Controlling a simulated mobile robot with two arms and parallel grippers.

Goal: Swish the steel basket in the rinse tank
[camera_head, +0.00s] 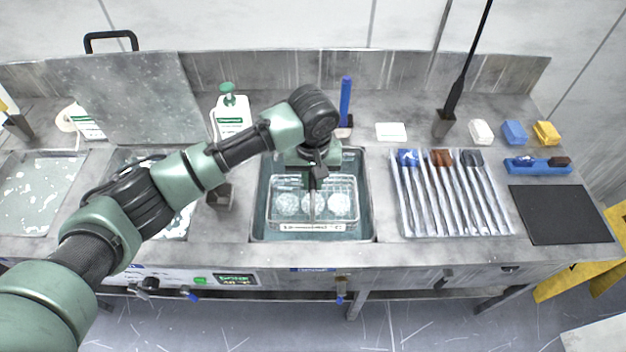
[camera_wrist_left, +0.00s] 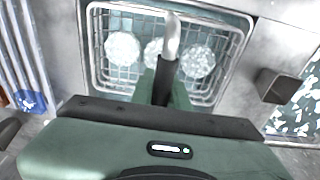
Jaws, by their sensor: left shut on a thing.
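The steel basket (camera_head: 350,215) is a wire basket inside the rinse tank (camera_head: 262,228), the middle sink in the head view. It holds three round pale pieces and has a label strip along its front. In the left wrist view the basket (camera_wrist_left: 240,42) fills the upper middle, with its upright handle (camera_wrist_left: 173,35) rising toward me. My left gripper (camera_head: 314,185) is over the middle of the basket, shut on the handle. It also shows in the left wrist view (camera_wrist_left: 165,85). Whether the basket touches the tank floor cannot be told. My right gripper is not in view.
Two more sinks lie left, one partly under a leaning grey panel (camera_head: 130,100). A white pump bottle (camera_head: 230,118) stands behind my left arm. Small blocks line the back.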

